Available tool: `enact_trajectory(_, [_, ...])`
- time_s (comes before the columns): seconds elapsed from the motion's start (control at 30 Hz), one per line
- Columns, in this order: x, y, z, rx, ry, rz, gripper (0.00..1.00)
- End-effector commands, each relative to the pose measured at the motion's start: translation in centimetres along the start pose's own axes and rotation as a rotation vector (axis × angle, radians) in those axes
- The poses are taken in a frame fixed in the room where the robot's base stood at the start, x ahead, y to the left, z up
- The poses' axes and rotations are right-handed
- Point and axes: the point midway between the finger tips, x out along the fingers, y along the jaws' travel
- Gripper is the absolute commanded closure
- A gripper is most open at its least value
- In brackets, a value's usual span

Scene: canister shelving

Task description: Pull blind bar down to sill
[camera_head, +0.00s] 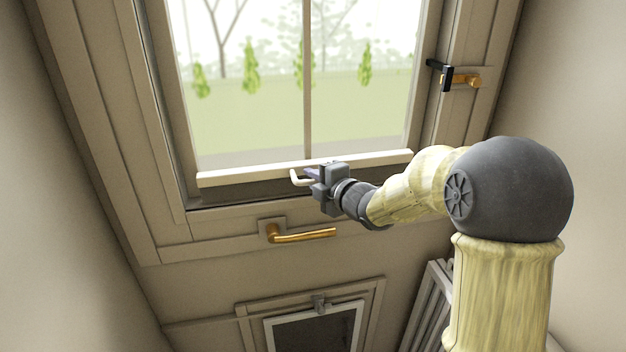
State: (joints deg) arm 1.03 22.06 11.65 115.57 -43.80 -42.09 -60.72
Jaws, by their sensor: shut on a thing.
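The blind bar (245,175) is a pale horizontal bar across the lower part of the window, just above the dark strip (240,192) at the bottom of the frame. It tilts slightly in the picture, its right end higher. A sheer blind (250,130) seems to hang above it, with the garden showing through. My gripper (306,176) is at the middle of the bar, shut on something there. A small pale hooked piece shows at its fingertips, which I take for the bar's handle. The fingers partly hide the contact.
A brass lever handle (303,236) sticks out below the window. A black and brass latch (455,78) is on the right frame. A small framed flap (315,330) is lower down, and a radiator (425,305) stands at lower right, partly behind my arm.

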Motion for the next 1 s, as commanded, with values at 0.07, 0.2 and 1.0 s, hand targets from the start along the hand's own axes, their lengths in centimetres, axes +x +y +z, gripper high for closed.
enact_trajectory(0.07, [0.08, -0.70, 0.08, 0.001, -0.001, -0.003, 1.00])
enact_trajectory(0.2, [0.09, -0.80, 0.09, 0.000, -0.001, -0.003, 1.00])
enact_trajectory(1.0, [-0.28, -0.64, 0.09, -0.001, -0.001, -0.001, 0.66])
